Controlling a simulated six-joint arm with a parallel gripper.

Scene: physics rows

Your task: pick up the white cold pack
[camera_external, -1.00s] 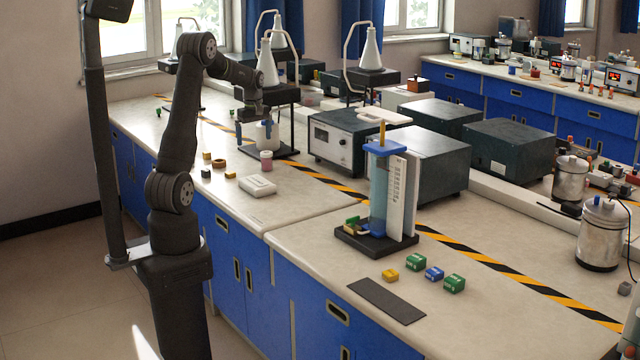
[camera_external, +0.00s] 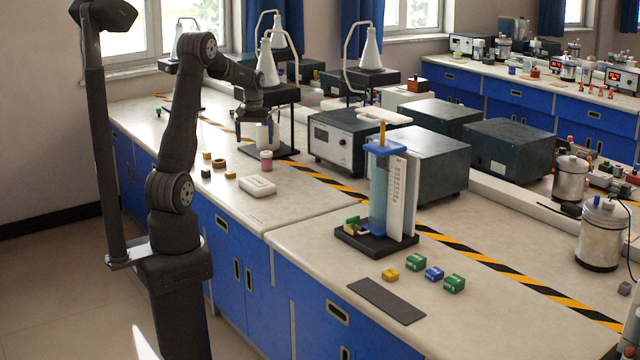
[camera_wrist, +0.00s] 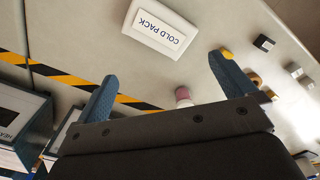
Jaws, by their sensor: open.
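The white cold pack (camera_external: 258,186) lies flat on the near bench, near its front edge. In the wrist view the cold pack (camera_wrist: 160,27) shows its label "COLD PACK" upside down, beyond my fingertips and between their lines. My gripper (camera_external: 258,132) is open and empty, above the bench and farther back than the pack, in front of a stand with a white cone-shaped flask. In the wrist view its two blue fingers (camera_wrist: 161,82) are spread wide. Nothing is between them but the bench and a small pink jar.
The pink jar (camera_external: 266,160) stands just behind the pack. Small yellow, brown and black blocks (camera_external: 218,163) lie left of it. A grey instrument box (camera_external: 345,140) stands to the right. Bench surface right of the pack is clear up to the blue column stand (camera_external: 380,195).

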